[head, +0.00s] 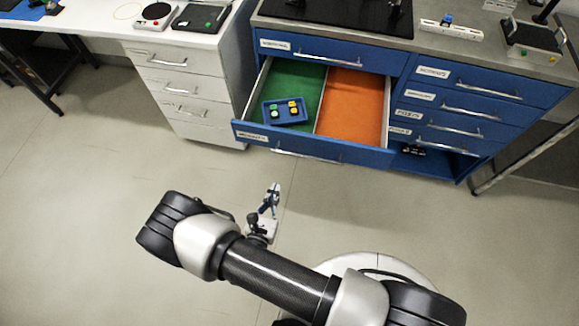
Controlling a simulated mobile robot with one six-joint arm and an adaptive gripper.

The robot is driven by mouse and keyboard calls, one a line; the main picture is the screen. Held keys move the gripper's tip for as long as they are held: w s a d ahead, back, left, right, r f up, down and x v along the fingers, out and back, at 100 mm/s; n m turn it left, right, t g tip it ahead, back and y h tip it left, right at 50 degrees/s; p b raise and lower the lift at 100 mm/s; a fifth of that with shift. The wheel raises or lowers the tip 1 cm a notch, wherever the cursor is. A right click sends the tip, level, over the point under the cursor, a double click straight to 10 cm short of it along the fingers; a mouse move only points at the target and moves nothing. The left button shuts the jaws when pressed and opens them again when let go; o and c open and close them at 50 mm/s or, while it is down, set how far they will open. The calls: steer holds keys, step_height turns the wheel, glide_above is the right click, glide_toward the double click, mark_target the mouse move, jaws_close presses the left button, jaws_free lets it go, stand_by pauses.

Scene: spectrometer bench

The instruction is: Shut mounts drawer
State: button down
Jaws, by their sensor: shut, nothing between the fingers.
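The mounts drawer (350,152) is a blue drawer pulled far out of the blue cabinet. Its inside has a green floor section (306,86) on the left and an orange floor section (352,103) on the right. A small blue tray (271,121) with several green and yellow pieces lies in the green section. A metal bar handle (306,156) runs along the drawer front. The label on its front is too small to read. My gripper (273,188) is shut and empty, in front of the drawer and apart from it, below the handle in the picture.
Other blue drawers (475,85) at the right are shut. An open shelf (440,163) below them holds small dark items. A white drawer unit (180,90) stands left of the cabinet. The floor (90,180) in front is clear.

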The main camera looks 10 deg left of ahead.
steer(key=a+f+b+x, duration=0.1)
steer(key=b+x, duration=0.2)
steer(key=x, duration=1)
steer(key=shift+w+d+f+n+y+b, duration=0.2)
steer(key=shift+n+y+b, duration=0.1)
